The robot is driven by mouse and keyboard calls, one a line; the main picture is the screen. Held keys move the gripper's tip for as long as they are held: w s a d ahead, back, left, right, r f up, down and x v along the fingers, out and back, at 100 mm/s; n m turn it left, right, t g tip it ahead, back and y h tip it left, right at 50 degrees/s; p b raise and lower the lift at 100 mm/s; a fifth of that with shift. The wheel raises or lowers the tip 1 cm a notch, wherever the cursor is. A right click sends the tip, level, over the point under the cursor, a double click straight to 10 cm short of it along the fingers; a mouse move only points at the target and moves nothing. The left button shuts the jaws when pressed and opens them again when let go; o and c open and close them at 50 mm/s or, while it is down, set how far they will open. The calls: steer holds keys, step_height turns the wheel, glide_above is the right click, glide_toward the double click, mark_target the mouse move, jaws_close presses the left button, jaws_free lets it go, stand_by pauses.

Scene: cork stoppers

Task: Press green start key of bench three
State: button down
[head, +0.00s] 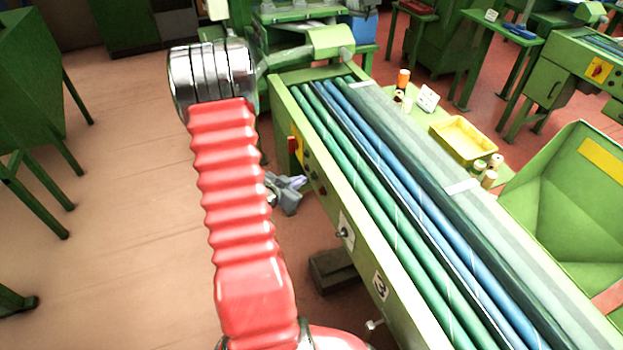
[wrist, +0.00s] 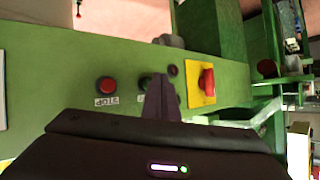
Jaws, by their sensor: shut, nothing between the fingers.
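Bench three is the long green machine with green and blue rollers, its number plate (head: 380,285) reading 3. Contact cannot be told. In the head view, my gripper (head: 300,181) is beside the panel.
A small dark button (wrist: 173,70) and a red switch on a yellow plate (wrist: 206,82) lie just right of my fingertips. A lever (head: 343,233) projects from the bench side. A dark block (head: 332,270) is on the floor.

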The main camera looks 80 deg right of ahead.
steer(key=shift+s+d, duration=0.45)
steer(key=shift+s, duration=0.2)
stand_by(1.3)
steer(key=shift+w, duration=0.1)
steer(key=shift+w+a, duration=0.45)
steer(key=shift+w, duration=0.25)
steer(key=shift+w, duration=0.1)
steer(key=w+a, duration=0.1)
steer(key=w, duration=0.1)
steer(key=w+a, duration=0.1)
steer(key=w, duration=0.1)
steer(key=shift+a, duration=0.3)
stand_by(0.4)
steer(key=shift+w, duration=0.1)
stand_by(0.8)
